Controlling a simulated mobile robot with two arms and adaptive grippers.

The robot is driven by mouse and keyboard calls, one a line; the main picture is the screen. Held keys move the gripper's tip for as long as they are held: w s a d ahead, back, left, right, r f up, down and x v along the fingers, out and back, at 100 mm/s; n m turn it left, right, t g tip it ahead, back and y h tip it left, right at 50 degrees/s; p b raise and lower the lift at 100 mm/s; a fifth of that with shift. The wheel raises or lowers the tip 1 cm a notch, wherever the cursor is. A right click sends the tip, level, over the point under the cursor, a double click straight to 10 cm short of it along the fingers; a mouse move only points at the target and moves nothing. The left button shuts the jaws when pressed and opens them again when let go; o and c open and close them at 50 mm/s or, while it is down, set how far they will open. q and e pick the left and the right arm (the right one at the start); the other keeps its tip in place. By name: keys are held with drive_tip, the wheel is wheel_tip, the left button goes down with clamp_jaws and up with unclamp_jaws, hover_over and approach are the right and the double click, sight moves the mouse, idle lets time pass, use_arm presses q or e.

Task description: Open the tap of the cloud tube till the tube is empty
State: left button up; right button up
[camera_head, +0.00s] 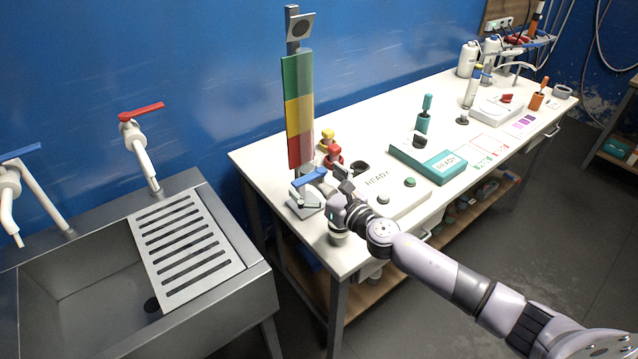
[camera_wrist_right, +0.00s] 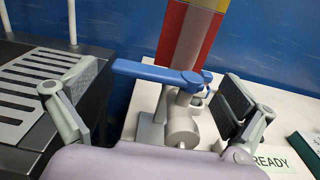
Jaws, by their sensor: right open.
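A tall stand (camera_head: 291,30) rises at the bench's near left corner. It carries a panel (camera_head: 299,110) banded green, yellow and red; I cannot make out the cloud tube itself or its fill. Below the panel is a tap with a blue lever (camera_head: 309,179), above a grey base. My right gripper (camera_head: 338,186) is beside this tap. In the right wrist view the gripper (camera_wrist_right: 158,105) is open, with the blue lever (camera_wrist_right: 155,72) and grey tap body (camera_wrist_right: 181,125) showing between its spread fingers. I see no grip on the lever. My left gripper is out of view.
A white READY unit (camera_head: 400,200) and red and yellow knobbed items (camera_head: 333,155) stand close by on the white bench (camera_head: 360,122). A sink with a slotted drainer (camera_head: 221,273) and red-handled tap (camera_head: 142,111) lies left.

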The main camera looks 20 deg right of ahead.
drive_tip(key=v, duration=1.2)
idle(0.3)
